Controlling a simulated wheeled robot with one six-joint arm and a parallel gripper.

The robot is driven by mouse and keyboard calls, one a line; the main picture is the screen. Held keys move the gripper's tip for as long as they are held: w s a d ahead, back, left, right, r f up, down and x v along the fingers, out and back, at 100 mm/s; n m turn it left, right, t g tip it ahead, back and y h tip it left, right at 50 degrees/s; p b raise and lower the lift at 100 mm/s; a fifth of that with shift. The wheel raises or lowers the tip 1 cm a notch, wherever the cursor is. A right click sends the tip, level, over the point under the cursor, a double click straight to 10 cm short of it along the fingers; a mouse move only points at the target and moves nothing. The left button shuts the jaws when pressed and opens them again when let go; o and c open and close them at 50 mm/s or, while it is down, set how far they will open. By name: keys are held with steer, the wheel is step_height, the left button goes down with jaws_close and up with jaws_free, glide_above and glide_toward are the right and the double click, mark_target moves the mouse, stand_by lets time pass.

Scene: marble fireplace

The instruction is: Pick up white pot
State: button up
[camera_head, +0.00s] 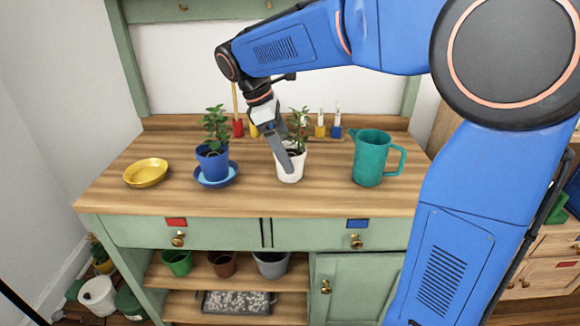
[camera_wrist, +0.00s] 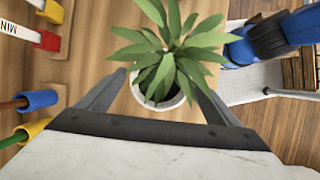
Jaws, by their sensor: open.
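The white pot (camera_head: 290,168) holds a green leafy plant and stands upright on the wooden counter. In the wrist view, the plant's leaves cover much of the pot (camera_wrist: 181,102), and part of its white rim shows. My gripper (camera_head: 287,163) is at the pot, with one finger showing in front of its upper part in the head view. In the wrist view, the gripper (camera_wrist: 160,88) is open, with one finger on each side of the pot. A gap shows between the fingers and the pot. I cannot tell how far down the fingers reach.
A blue pot (camera_head: 212,160) on a blue saucer (camera_head: 230,178) stands left of the white pot. A yellow dish (camera_head: 146,173) is farther left. A teal pitcher (camera_head: 368,160) stands to the right. Small coloured items with tags (camera_head: 320,127) stand at the back. The front counter strip is clear.

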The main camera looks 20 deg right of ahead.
steer(key=shift+x, duration=1.25)
steer(key=shift+c, duration=0.5)
steer(key=c, duration=1.3)
